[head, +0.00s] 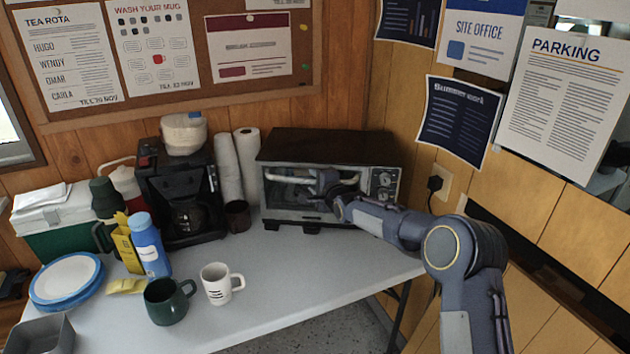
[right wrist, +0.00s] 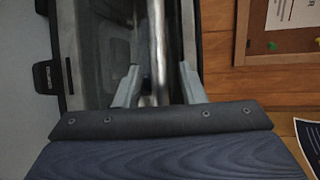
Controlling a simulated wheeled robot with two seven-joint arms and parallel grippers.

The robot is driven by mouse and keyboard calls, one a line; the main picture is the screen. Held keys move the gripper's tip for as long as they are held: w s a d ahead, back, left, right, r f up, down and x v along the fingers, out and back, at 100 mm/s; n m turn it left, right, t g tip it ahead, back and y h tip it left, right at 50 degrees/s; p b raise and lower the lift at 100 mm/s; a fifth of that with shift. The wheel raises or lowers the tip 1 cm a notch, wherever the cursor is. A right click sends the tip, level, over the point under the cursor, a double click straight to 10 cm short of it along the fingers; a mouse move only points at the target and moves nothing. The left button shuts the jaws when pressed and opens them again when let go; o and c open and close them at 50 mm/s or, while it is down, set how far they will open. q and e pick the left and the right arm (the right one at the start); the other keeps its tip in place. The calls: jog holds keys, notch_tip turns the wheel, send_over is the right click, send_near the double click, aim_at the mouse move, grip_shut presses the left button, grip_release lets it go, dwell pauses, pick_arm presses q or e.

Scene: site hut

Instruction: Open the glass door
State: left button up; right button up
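The toaster oven (head: 330,145) stands at the back of the table, dark on top with knobs on its right side. Its glass door (head: 285,196) looks shut and upright, with a pale bar handle (head: 290,179) along its top. My right gripper (head: 325,186) is at the door front and hides the middle of the handle. In the right wrist view, the handle (right wrist: 157,40) runs between the two fingers of the gripper (right wrist: 160,68). The fingers stand apart, with a visible gap on each side of the bar. My left gripper is out of view.
A dark red mug (head: 238,216) and paper rolls (head: 246,165) stand just left of the oven, beside the coffee maker (head: 180,190). A white mug (head: 220,284) and green mug (head: 168,301) are nearer. The table (head: 320,275) in front of the oven is clear.

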grip_shut()
dwell(0.3)
jog(key=s+a+f+n+t+y+b, duration=0.2)
jog(key=s+f+t+b, duration=0.3)
jog(key=b, duration=2.5)
jog(key=shift+s+f+n+t, duration=0.35)
jog(key=shift+s+n, duration=0.55)
jog(key=shift+s, duration=1.4)
grip_release()
